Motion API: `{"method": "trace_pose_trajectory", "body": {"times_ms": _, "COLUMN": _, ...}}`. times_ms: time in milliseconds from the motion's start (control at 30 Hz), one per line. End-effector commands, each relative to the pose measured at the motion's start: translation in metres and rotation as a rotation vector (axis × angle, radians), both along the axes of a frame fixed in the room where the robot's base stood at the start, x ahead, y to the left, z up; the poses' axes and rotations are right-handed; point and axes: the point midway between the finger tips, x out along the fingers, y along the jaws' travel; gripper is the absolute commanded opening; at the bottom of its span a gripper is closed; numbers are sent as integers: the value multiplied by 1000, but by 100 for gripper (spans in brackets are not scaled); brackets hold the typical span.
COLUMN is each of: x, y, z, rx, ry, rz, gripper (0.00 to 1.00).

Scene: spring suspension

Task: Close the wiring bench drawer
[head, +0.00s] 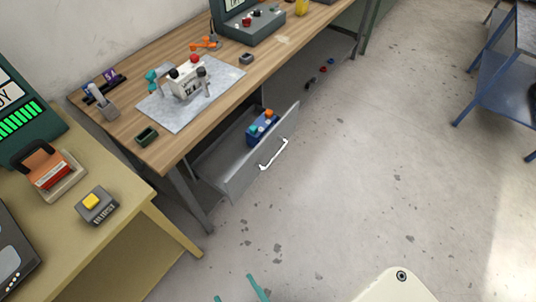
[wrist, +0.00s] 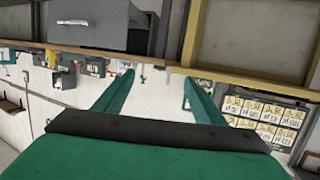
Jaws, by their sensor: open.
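The wiring bench drawer (head: 240,172) is pulled out from under the wooden bench. It has a grey front with a white bar handle (head: 274,154). A blue item with orange and teal parts (head: 262,128) lies inside it. In the wrist view, a grey drawer front (wrist: 105,38) with a pale handle (wrist: 80,22) shows at the top left. My gripper (head: 235,288) is at the bottom edge of the head view, apart from the drawer. In the wrist view its two green fingers (wrist: 160,78) are spread, with nothing held between them.
The wooden bench (head: 155,155) has a grey mat (head: 178,122) with a white device on it. Its metal leg (head: 190,197) stands left of the drawer. A yellow-topped table (head: 135,205) is at the left. The floor before the drawer is clear. A blue rack (head: 490,85) stands far right.

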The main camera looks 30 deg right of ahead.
Motion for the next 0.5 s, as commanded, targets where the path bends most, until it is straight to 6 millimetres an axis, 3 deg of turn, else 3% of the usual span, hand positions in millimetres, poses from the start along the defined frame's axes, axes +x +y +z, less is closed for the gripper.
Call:
{"method": "trace_pose_trajectory", "body": {"times_ms": 33, "x": 1, "y": -1, "z": -1, "rx": 2, "ry": 2, "rz": -4, "gripper": 50}}
{"method": "trace_pose_trajectory", "body": {"times_ms": 167, "x": 8, "y": -12, "z": -20, "rx": 40, "ry": 37, "rz": -55, "gripper": 19}}
{"method": "trace_pose_trajectory", "body": {"times_ms": 233, "x": 15, "y": -26, "z": -42, "rx": 87, "ry": 77, "rz": -113, "gripper": 2}}
{"method": "trace_pose_trajectory", "body": {"times_ms": 500, "x": 51, "y": -79, "z": -145, "rx": 399, "ry": 266, "rz": -342, "gripper": 0}}
